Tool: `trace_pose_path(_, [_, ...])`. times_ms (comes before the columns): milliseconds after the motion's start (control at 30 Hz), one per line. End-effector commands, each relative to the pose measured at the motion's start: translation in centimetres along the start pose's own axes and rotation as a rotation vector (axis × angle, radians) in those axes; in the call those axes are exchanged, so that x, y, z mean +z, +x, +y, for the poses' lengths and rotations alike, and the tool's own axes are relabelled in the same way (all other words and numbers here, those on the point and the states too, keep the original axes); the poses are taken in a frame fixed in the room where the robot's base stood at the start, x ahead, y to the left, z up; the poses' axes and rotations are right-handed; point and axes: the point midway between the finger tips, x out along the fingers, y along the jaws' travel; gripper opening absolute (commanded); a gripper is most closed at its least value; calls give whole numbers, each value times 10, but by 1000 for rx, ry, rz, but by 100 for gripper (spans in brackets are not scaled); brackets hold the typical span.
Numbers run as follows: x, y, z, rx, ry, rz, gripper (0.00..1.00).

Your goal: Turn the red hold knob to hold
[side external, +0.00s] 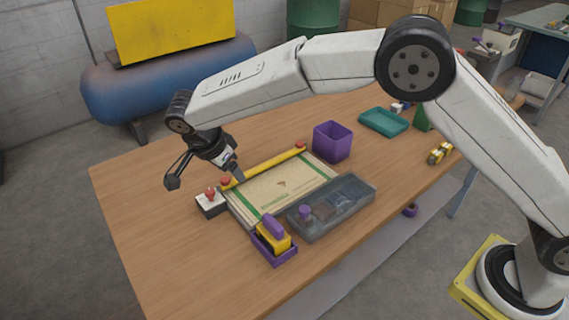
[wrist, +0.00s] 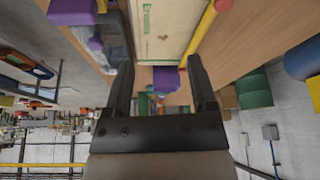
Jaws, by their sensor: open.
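The red hold knob (side external: 210,192) stands on a small white and dark box (side external: 211,205) at the left end of the sack in the side external view. My gripper (side external: 206,176) is open and empty, with its fingers spread above and around the knob's area. I cannot tell whether a finger touches it. In the wrist view, my gripper (wrist: 157,62) shows nothing between its fingers but the background. I cannot make out the hold knob there, and its setting is too small to read.
A flat sack (side external: 280,188) lies beside a yellow bar (side external: 264,168) with red ends. A grey transparent tray (side external: 340,203), a purple bin (side external: 332,141) and a yellow-purple tool in a holder (side external: 273,240) stand nearby. The table's left part (side external: 140,200) is clear.

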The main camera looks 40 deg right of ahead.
Motion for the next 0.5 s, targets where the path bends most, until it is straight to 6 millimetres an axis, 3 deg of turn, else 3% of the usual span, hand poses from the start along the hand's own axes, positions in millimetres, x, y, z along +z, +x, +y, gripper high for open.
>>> trace_pose_path(500, [-13, -16, 42, -2, 0, 0, 73])
